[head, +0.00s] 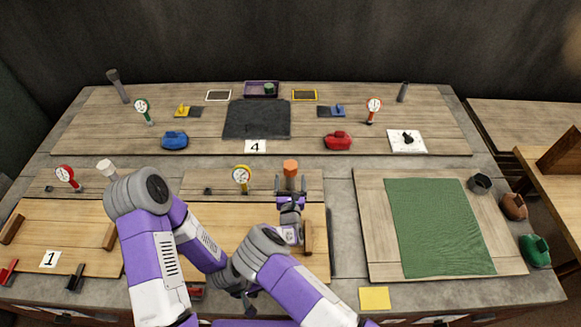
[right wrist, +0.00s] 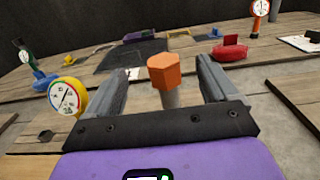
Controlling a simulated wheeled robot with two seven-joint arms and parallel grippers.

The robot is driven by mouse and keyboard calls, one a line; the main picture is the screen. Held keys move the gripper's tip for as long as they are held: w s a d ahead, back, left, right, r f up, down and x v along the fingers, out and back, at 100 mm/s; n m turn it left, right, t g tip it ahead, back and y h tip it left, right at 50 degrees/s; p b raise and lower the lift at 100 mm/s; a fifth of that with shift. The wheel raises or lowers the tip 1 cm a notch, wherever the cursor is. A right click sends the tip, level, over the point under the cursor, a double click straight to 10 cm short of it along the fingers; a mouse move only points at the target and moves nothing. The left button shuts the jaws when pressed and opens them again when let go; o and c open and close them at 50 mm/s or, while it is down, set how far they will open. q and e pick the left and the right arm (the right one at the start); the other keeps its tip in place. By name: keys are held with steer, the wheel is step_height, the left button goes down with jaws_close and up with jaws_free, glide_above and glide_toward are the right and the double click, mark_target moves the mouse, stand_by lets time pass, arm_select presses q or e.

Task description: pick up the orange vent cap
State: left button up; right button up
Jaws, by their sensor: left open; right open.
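The orange vent cap (head: 290,167) sits on top of a pale upright post behind the right-hand front board. In the right wrist view the orange vent cap (right wrist: 164,70) is a faceted block centred between my two fingers, with the grey post below it. My right gripper (head: 290,184) is open, just on the near side of the cap, and holds nothing; I cannot tell whether the fingertips reach past the post. My left gripper (head: 248,299) is open and empty, low at the front of the table, partly hidden by my arms.
A yellow gauge (head: 241,177) stands left of the cap; it also shows in the right wrist view (right wrist: 68,96). A white-capped post (head: 106,168) stands farther left. A red object (head: 337,141) and blue object (head: 174,140) lie behind. A green mat (head: 440,228) covers the right board.

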mark_target(291, 171)
arm_select(q)
steer(key=shift+w+f+b, duration=0.45)
steer(key=shift+w+f, duration=0.2)
steer(key=shift+f, duration=0.3)
arm_select(e)
steer(key=shift+w+f, duration=0.35)
steer(key=shift+f, duration=0.2)
steer(key=shift+w+f, duration=0.35)
steer(key=shift+f, duration=0.2)
arm_select(q)
steer(key=shift+s+f, duration=0.15)
arm_select(e)
steer(key=shift+w+r, duration=0.15)
steer(key=shift+w, duration=0.75)
arm_select(q)
steer(key=shift+f+b, duration=0.6)
steer(key=shift+b, duration=0.2)
arm_select(e)
steer(key=w, duration=0.4)
steer(key=shift+f, duration=0.4)
arm_select(q)
steer(key=shift+f, duration=0.1)
arm_select(e)
steer(key=shift+w+r, duration=0.1)
steer(key=shift+w, duration=0.6)
steer(key=c, duration=1)
steer(key=shift+r, duration=0.1)
steer(key=shift+c, duration=0.2)
